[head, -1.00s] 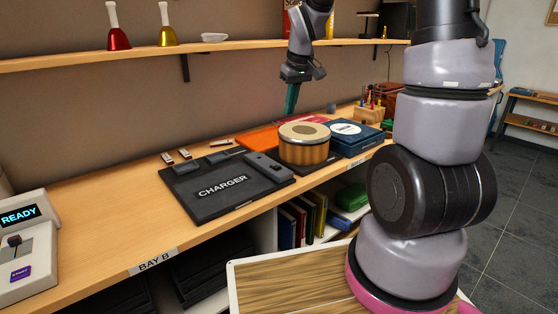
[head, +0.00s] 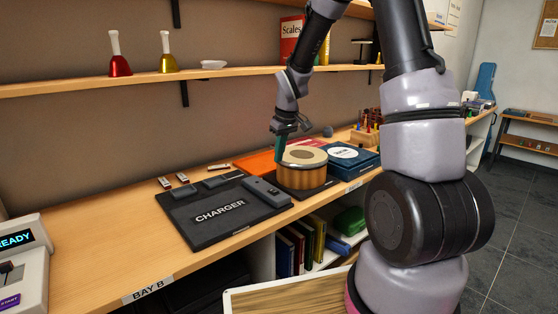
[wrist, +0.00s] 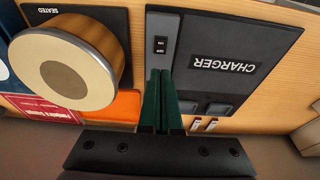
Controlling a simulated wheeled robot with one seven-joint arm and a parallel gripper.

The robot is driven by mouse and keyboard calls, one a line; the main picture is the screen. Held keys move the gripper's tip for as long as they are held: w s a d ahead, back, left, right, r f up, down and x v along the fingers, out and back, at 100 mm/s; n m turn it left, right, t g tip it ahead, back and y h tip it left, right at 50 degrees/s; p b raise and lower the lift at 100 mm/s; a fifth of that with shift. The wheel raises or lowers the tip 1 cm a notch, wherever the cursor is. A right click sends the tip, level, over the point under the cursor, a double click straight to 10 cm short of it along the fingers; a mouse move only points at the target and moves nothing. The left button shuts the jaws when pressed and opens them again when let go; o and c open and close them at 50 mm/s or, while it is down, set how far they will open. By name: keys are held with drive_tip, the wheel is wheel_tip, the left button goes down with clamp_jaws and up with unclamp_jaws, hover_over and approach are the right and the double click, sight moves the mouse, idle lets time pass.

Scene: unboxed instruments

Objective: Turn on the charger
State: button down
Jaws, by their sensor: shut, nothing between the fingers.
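The charger (head: 190,210) is a flat black pad with a white CHARGER label on the bench. A raised dark strip (head: 268,190) runs along its right side. In the wrist view this strip (wrist: 166,22) carries a small rocker switch (wrist: 160,45) with markings too small to read surely. My gripper (head: 279,158) is shut and empty, with teal fingers pointing down beside the drum, near the strip's far end. In the wrist view its fingertips (wrist: 160,73) line up with the strip, a little short of the switch. Contact cannot be told.
A wooden drum (head: 302,178) stands right of the strip on a dark pad marked SEATED (wrist: 47,10). A blue box (head: 350,158) lies farther right and an orange item (head: 256,163) behind. Small metal pieces (head: 180,178) lie behind the charger. A shelf (head: 120,84) runs above.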

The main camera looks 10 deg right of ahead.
approach(276, 191)
drive_tip(key=x, duration=0.5)
drive_tip(key=shift+w+a, duration=0.2)
drive_tip(key=shift+a, duration=0.05)
drive_tip(key=shift+f, duration=0.75)
drive_tip(key=shift+s, duration=0.1)
drive_tip(key=shift+s+d+f, duration=0.1)
drive_tip(key=shift+s+f, duration=0.05)
drive_tip(key=shift+f, duration=0.2)
drive_tip(key=shift+w+r, duration=0.1)
drive_tip(key=shift+w, duration=0.1)
drive_tip(key=shift+w+a+r, duration=0.3)
drive_tip(key=shift+w+a, duration=0.05)
drive_tip(key=shift+w, duration=0.2)
drive_tip(key=shift+r, duration=0.1)
